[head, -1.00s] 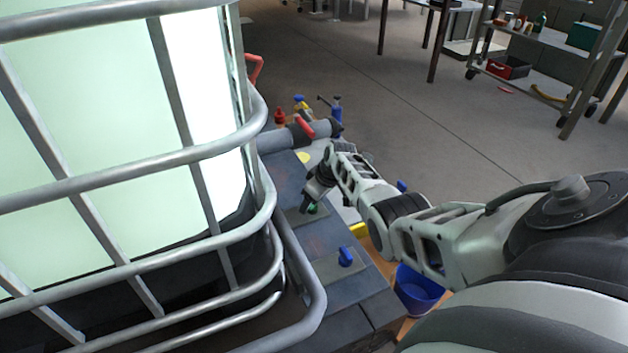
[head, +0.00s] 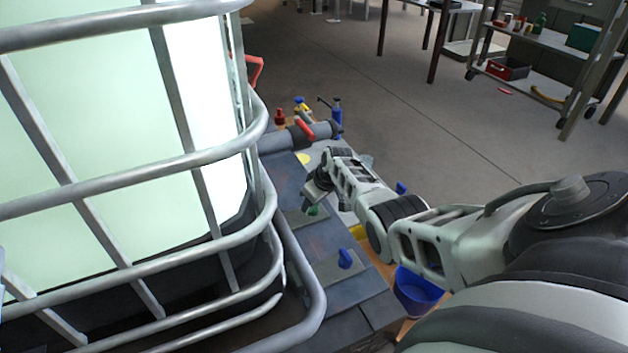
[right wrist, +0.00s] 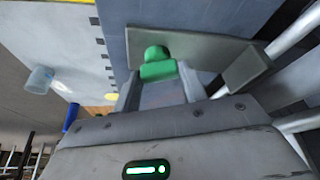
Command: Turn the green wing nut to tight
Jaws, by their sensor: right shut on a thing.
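The green wing nut (head: 312,210) sits on a grey plate on the panel, and my right gripper (head: 309,203) is at it. In the right wrist view the green wing nut (right wrist: 157,66) shows at the tips of my right gripper (right wrist: 158,80), between its two fingers. The right gripper is shut on it. The wing nut's lower part is hidden by the gripper in the head view. My left gripper is not in view.
A large caged tank (head: 110,150) fills the left, its rails close beside the panel. A blue wing nut (head: 345,258) stands on the panel nearer me. A blue bucket (head: 418,292) is at the right of the panel. A pipe with a red handle (head: 303,129) lies beyond.

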